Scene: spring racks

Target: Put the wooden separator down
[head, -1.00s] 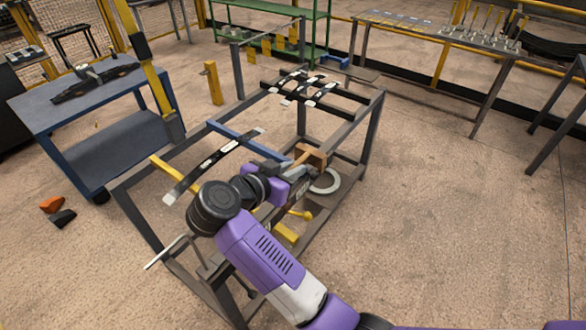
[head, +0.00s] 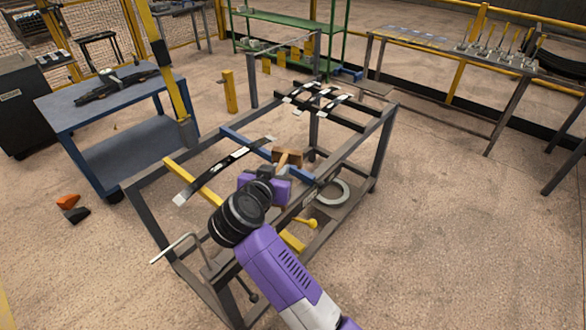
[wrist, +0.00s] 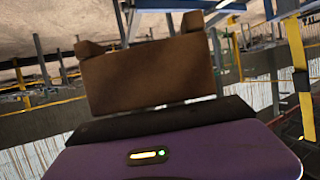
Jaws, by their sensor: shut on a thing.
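The wooden separator (head: 287,156) is a brown block with a lighter handle-like piece, seen in the head view at the middle of the rack frame. In the wrist view the wooden separator (wrist: 150,75) fills the upper middle as a broad brown panel with raised ends. My gripper (head: 280,174) is shut on the separator, over the rack near the blue bar. The fingers are mostly hidden by the purple hand. I cannot tell whether the separator touches the rack.
The dark metal rack (head: 375,140) carries a blue bar (head: 237,138), a yellow bar (head: 188,177) and black leaf springs (head: 222,168). A pale ring (head: 333,192) lies low inside it. A blue cart (head: 115,105) stands left. Open floor lies to the right.

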